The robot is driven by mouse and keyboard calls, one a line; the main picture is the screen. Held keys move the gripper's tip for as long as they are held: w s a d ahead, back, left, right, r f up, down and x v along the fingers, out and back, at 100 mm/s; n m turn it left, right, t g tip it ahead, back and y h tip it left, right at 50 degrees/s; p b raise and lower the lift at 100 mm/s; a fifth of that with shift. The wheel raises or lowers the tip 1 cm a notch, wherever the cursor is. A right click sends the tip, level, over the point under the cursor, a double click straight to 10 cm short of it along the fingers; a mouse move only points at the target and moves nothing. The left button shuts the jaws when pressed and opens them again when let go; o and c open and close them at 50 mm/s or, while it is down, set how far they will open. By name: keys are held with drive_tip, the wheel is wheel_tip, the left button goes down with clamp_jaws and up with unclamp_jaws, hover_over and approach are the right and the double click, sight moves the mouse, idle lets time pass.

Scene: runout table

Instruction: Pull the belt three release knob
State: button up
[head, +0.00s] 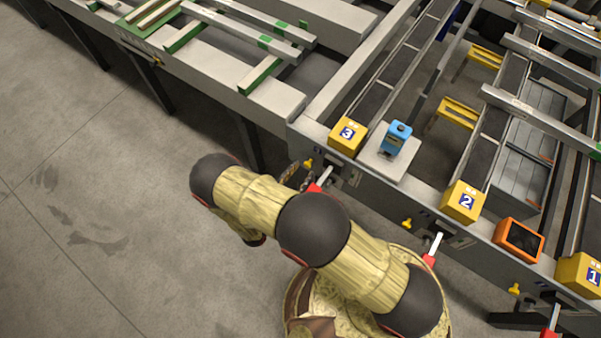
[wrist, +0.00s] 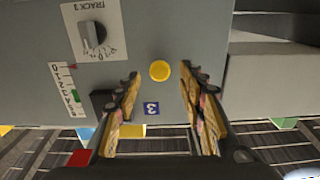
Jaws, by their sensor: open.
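The belt three release knob (wrist: 159,71) is a round yellow knob on the grey front panel, above a blue "3" label (wrist: 151,108) in the wrist view. In the head view the yellow knob (head: 308,163) shows below the yellow box marked 3 (head: 348,135). My gripper (wrist: 160,88) is open and empty, one finger on each side of the knob in the picture. The knob lies between the fingertips near their far ends. I cannot tell whether either finger touches it or how deep they reach. In the head view my arm hides most of the gripper.
Beside the knob are a track dial (wrist: 93,35) and a numbered scale (wrist: 69,90). Red-handled levers (head: 431,258) stick out from the frame front. A blue device (head: 395,138) stands on top, right of box 3. Open floor (head: 90,220) lies to the left.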

drive_tip(key=v, duration=1.2)
idle(0.3)
